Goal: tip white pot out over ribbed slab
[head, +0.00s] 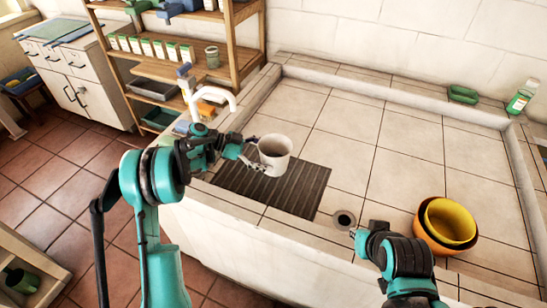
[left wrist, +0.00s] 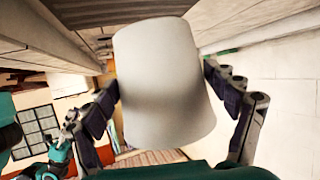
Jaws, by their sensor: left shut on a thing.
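The white pot (head: 273,158) is in the grasp of my left gripper (head: 260,154), above the dark ribbed slab (head: 305,193). In the head view the pot is close to upright, its mouth facing up; what is inside cannot be made out. In the left wrist view the pot (left wrist: 165,80) fills the space between the two dark fingers, one on each side. The ribbed slab lies flat on the tiled basin floor, partly hidden by the pot and my left arm. My right gripper (head: 354,232) is low near the drain, apart from the pot; its finger opening is unclear.
A white tap (head: 216,92) stands beside my left gripper. Nested yellow and orange bowls (head: 450,222) sit at the right, near a round drain (head: 343,219). A green bottle (head: 520,98) and green dish (head: 463,94) are on the far ledge. The tiles behind the slab are clear.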

